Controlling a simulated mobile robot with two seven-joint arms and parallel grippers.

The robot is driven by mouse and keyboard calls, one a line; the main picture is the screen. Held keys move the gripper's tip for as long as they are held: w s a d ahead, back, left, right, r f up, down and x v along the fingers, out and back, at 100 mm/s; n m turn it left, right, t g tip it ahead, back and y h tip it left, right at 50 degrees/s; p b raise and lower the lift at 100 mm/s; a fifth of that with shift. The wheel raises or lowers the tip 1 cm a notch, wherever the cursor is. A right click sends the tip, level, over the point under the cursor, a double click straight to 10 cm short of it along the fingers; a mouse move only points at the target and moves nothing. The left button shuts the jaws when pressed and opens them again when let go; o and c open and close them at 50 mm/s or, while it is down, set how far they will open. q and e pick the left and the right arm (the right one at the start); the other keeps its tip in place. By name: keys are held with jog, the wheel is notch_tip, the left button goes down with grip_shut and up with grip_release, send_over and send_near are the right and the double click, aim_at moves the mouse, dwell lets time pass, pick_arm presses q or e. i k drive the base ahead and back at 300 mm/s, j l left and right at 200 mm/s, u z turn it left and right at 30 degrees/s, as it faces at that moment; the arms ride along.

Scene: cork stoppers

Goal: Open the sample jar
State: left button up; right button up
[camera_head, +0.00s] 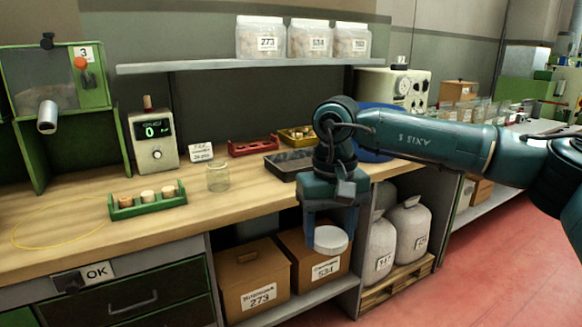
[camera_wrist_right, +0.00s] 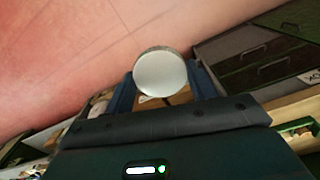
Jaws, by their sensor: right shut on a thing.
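My right gripper (camera_head: 328,236) is shut on a round whitish lid (camera_head: 330,239), held in the air in front of the workbench edge. The lid also shows in the right wrist view (camera_wrist_right: 160,74), between the two fingers. A clear glass jar (camera_head: 218,177) stands upright on the wooden bench, left of the gripper and apart from it. Its top appears open, with no lid on it. Its contents cannot be made out. My left gripper does not show.
A green rack (camera_head: 147,206) with several corks stands left of the jar. A grey meter (camera_head: 153,140), a red tray (camera_head: 253,146) and a dark tray (camera_head: 290,163) are behind. Cardboard boxes (camera_head: 253,280) sit below the bench. The bench front left of the jar has free room.

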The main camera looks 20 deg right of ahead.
aim_at(217, 177)
jog(key=i+l+u, duration=0.95)
jog(key=i+l, duration=0.35)
jog(key=i, duration=0.1)
